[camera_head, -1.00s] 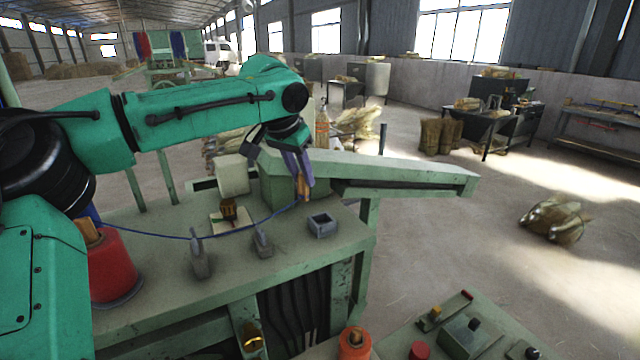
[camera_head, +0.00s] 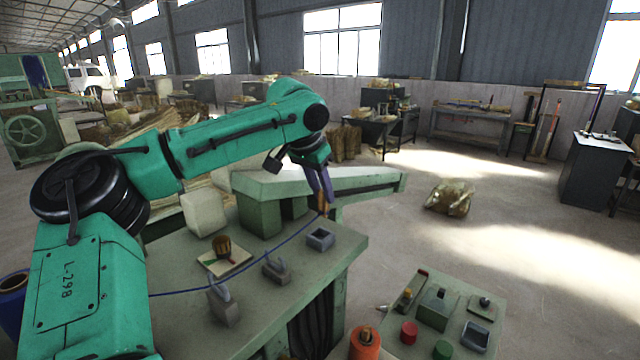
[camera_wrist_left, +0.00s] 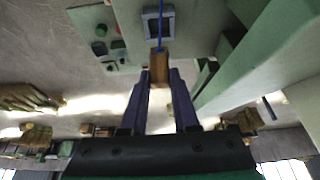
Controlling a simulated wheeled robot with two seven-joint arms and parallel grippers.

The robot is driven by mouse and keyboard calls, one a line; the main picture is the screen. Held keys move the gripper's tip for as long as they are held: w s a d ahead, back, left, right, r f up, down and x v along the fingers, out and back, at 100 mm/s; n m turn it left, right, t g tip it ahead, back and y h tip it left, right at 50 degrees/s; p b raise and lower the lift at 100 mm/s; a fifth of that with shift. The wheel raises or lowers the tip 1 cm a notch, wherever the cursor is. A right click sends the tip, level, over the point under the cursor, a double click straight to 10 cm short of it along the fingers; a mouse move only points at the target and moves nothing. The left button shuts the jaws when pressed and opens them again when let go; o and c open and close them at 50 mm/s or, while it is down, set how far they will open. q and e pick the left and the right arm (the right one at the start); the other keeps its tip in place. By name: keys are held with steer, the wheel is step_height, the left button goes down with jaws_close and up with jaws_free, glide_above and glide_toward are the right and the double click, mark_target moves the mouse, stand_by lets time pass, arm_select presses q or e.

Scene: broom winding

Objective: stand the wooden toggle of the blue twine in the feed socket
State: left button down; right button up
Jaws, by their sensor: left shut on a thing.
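My left gripper (camera_head: 322,202) is shut on the wooden toggle (camera_head: 322,209), just behind and above the feed socket. The toggle also shows between the fingers in the left wrist view (camera_wrist_left: 159,68). The blue twine (camera_head: 255,262) runs from the toggle down left across the table, past the guides, until my arm hides it. The feed socket (camera_head: 320,239) is a grey square block with a dark opening, standing near the table's right edge. In the left wrist view the socket (camera_wrist_left: 151,25) lies beyond the toggle, with the twine passing over it. My right gripper is not in view.
Two grey hooked guides (camera_head: 224,304) (camera_head: 277,270) stand on the green table (camera_head: 262,318). A brown knob on a pale plate (camera_head: 223,252) is behind them. A green beam (camera_head: 350,184) runs behind the socket. A control panel (camera_head: 445,325) is at front right.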

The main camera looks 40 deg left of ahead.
mark_target(320, 215)
arm_select(q)
steer(key=f, duration=0.2)
steer(key=s+f, duration=0.1)
steer(key=shift+a+f, duration=0.15)
steer(key=shift+a, duration=0.15)
steer(key=shift+s+f, duration=0.1)
steer(key=shift+f, duration=0.25)
steer(key=shift+d+x, duration=0.2)
steer(key=shift+x, duration=0.9)
steer(key=shift+s+f, duration=0.1)
steer(key=shift+f, duration=0.1)
steer(key=shift+s+a, duration=0.1)
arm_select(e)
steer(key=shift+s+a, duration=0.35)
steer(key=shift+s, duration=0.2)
arm_select(q)
steer(key=c, duration=0.6)
jaws_free()
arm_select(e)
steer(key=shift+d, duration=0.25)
